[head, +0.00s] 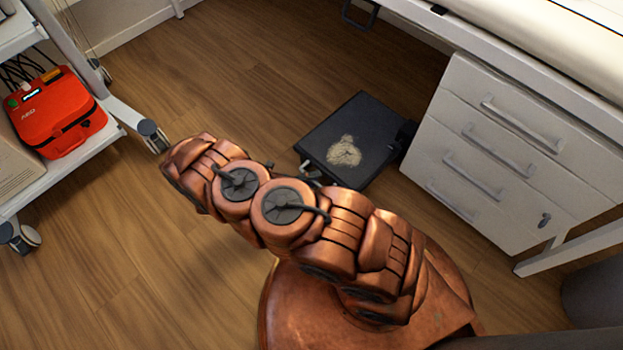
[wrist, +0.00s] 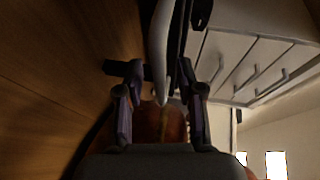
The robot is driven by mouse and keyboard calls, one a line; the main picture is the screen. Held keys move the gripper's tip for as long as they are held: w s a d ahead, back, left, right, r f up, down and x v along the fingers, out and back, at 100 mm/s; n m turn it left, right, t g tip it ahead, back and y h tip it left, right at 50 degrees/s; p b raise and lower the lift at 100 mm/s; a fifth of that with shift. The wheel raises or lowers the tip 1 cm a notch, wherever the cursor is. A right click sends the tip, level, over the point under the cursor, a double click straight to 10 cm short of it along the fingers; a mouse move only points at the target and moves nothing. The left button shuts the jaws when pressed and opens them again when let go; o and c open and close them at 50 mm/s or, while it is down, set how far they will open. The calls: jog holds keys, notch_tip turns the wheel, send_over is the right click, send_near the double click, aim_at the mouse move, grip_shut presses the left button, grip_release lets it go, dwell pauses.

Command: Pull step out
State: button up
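The step (head: 328,129) is a low, dark square platform with a pale worn patch on top. It stands on the wood floor beside the white drawer unit, and my arm hides its near corner in the head view. My gripper (wrist: 157,92) shows in the wrist view with its two fingers spread apart. A pale curved bar (wrist: 160,45) and dark parts lie just beyond and partly between the fingertips; I cannot tell whether they touch. In the head view my copper arm largely hides the gripper, close to the step's near edge.
The white drawer unit (head: 480,180) stands right of the step, under a padded bed (head: 560,40). A wheeled trolley (head: 125,112) with a red AED case (head: 58,110) stands at the left. The floor (head: 225,85) between trolley and step is clear.

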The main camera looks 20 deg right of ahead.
jog(key=shift+a, duration=0.1)
jog(key=a+r, duration=0.2)
jog(key=a, duration=0.9)
jog(key=shift+w+a+r, duration=0.15)
jog(key=shift+w+a, duration=0.05)
jog(key=shift+a, duration=0.1)
